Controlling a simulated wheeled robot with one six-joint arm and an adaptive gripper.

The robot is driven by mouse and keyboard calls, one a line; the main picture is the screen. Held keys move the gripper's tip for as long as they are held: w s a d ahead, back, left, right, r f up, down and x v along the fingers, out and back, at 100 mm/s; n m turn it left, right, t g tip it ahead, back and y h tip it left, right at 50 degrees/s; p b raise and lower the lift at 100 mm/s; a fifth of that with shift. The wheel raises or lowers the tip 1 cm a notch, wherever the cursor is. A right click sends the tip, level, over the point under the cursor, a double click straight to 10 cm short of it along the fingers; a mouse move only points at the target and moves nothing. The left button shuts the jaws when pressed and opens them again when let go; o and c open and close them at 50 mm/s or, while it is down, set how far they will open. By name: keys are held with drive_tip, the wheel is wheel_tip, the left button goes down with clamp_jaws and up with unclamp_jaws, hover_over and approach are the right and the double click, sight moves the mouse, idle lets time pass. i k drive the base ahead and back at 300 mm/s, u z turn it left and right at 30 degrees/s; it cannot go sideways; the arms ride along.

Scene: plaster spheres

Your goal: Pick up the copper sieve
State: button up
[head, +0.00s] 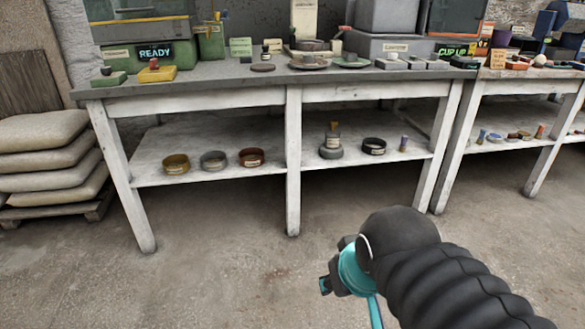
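A round copper-brown sieve (251,158) sits on the lower shelf of the white workbench, the rightmost of three similar round sieves in the left bay. A pale label shows on its front. A grey sieve (213,161) stands just left of it, and a brass-yellow sieve (176,164) stands further left. My gripper (325,286) is at the lower middle right, in front of the bench and well apart from the sieves. Only a small dark part of it shows beyond the teal wrist, so I cannot tell its opening.
The lower shelf (205,180) lies between white legs, with the middle leg (293,165) right of the copper sieve. A black round sieve (373,146) stands in the right bay. Stacked sacks (45,150) lie at the left. The floor (220,270) before the bench is clear.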

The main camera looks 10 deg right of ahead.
sight(250, 157)
drive_tip(key=z, duration=0.3)
drive_tip(key=k, duration=0.65)
drive_tip(key=u, duration=0.8)
drive_tip(key=i, duration=0.75)
drive_tip(key=u, duration=0.75)
drive_tip(key=i, duration=0.95)
drive_tip(key=z, duration=0.95)
drive_tip(key=i, duration=0.9)
drive_tip(key=z, duration=0.95)
